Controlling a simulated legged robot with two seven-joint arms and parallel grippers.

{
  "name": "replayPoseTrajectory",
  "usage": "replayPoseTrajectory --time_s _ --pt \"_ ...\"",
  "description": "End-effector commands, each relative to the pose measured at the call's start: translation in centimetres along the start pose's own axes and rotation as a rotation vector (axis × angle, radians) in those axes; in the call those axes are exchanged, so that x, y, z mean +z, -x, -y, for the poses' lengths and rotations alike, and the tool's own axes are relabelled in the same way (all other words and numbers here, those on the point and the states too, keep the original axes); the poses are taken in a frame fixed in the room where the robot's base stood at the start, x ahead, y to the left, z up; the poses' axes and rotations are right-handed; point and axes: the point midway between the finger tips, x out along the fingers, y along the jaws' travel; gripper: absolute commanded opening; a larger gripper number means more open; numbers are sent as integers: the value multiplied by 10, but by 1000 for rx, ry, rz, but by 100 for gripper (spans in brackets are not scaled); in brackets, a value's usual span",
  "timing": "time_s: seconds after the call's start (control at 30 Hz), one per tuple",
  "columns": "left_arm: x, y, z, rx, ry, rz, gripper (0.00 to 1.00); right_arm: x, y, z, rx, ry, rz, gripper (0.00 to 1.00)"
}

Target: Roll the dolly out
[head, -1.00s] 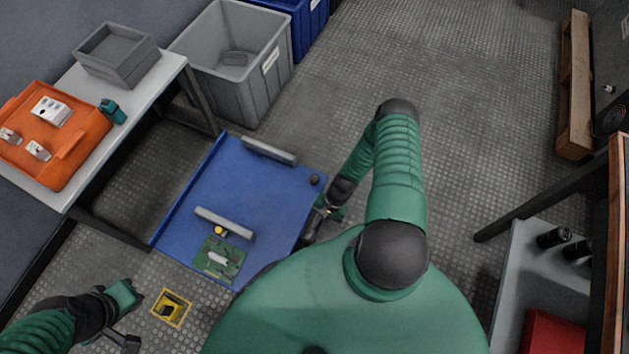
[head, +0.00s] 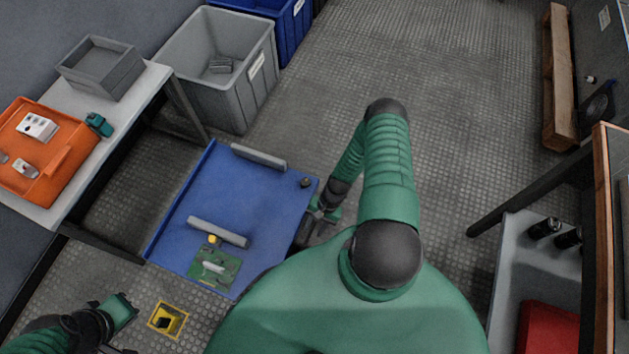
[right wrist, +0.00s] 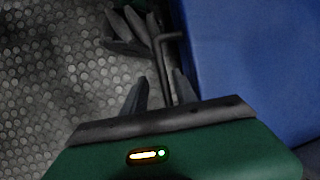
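My right gripper (head: 322,213) is low at the dolly's right edge. In the right wrist view, its fingers (right wrist: 160,92) are apart, with a thin bent metal rod (right wrist: 167,65) between them, nearer the right finger. My left gripper (head: 114,312) is at the lower left, away from the dolly; its fingers do not show clearly.
A white table (head: 146,97) with an orange tray (head: 67,177) and a grey box stands left. Grey (head: 247,95) and blue bins stand behind the dolly. A yellow-framed floor recess (head: 168,320) lies near my left gripper. The floor right of the dolly is clear up to a pallet (head: 560,90).

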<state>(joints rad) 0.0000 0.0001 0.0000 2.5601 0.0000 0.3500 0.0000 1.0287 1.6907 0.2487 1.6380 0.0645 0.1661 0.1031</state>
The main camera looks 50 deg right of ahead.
Motion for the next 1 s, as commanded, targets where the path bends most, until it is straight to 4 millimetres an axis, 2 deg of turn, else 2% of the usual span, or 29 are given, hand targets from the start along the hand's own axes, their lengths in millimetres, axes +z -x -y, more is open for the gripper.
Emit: replayPoseTrajectory --time_s 0.3,0.5,0.7,1.0 --pt "-10 43 0 0 0 0 0 1 89 1 0 -2 -3 34" --pt "-15 62 0 0 0 0 0 0 140 0 1 -3 -2 34" --pt "-16 68 0 0 0 0 0 0 162 -1 1 -1 2 34" --pt "-16 67 0 0 0 0 0 -1 162 -2 1 -1 2 34"
